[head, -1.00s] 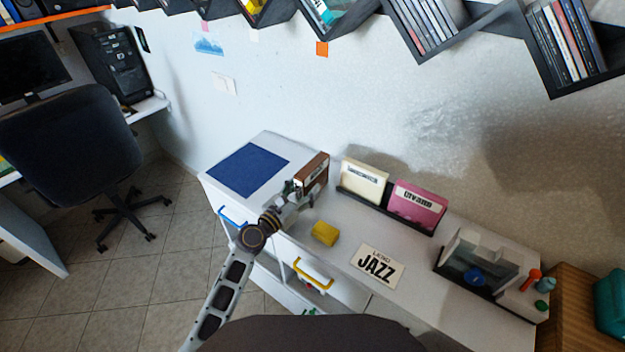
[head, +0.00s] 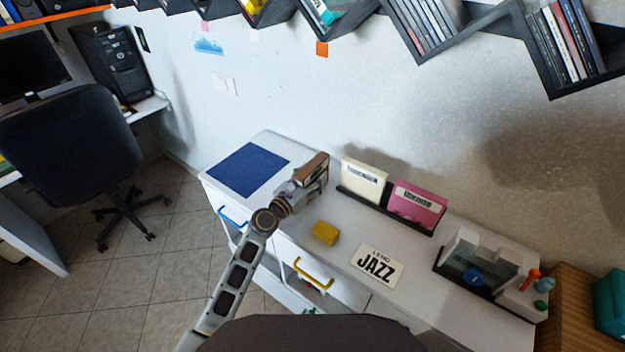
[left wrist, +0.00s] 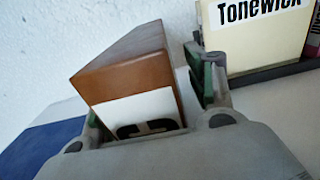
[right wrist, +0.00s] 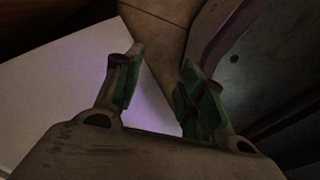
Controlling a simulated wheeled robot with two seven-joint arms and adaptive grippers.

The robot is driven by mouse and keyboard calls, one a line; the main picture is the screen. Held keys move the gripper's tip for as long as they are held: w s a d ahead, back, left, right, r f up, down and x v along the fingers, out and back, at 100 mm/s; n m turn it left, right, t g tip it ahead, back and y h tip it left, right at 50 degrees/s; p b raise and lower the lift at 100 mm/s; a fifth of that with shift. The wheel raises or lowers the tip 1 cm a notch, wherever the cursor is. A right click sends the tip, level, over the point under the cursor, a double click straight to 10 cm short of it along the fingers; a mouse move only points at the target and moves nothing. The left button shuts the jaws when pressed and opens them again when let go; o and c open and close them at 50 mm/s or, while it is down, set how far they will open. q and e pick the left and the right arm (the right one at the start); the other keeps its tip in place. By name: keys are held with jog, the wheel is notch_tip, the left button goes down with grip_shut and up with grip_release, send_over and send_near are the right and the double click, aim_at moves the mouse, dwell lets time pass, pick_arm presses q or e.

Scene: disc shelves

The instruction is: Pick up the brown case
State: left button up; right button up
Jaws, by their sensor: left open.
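The brown case (head: 313,166) stands upright on the white cabinet top, left of the cream case. In the left wrist view the brown case (left wrist: 133,68), with a white label on its near face, sits between the two green-padded fingers of my left gripper (left wrist: 150,112). The left gripper (head: 306,184) is open around it; contact with the pads cannot be made out. In the head view the gripper hides the case's lower part. My right gripper (right wrist: 152,88) is open and empty in the right wrist view, and is not seen in the head view.
A cream case (head: 364,181) and a pink case (head: 416,206) stand in a dark rack close by on the right. A blue mat (head: 249,168) lies left. A yellow block (head: 325,232) and a JAZZ card (head: 377,265) lie in front. Shelves (head: 440,30) hang above.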

aim_at(312, 164)
dwell(0.5)
pick_arm(q)
jog(key=shift+w, duration=0.1)
grip_shut()
jog(key=shift+r, duration=0.2)
pick_arm(e)
jog(key=shift+r, duration=0.1)
pick_arm(q)
jog(key=shift+r+p, duration=0.75)
jog(key=shift+r, duration=0.45)
notch_tip(312, 164, up, 6)
jog(key=shift+d+r+p, duration=0.1)
jog(key=shift+p, duration=1.1)
jog(key=shift+r, duration=0.5)
pick_arm(e)
jog(key=shift+s+a+r, duration=0.25)
jog(key=shift+a+r, duration=0.4)
jog(key=shift+s+a+r, duration=0.25)
jog(key=shift+a+r, duration=0.35)
jog(key=shift+a, duration=0.1)
jog(key=shift+s+a+r, duration=0.25)
jog(key=shift+a+r, duration=0.4)
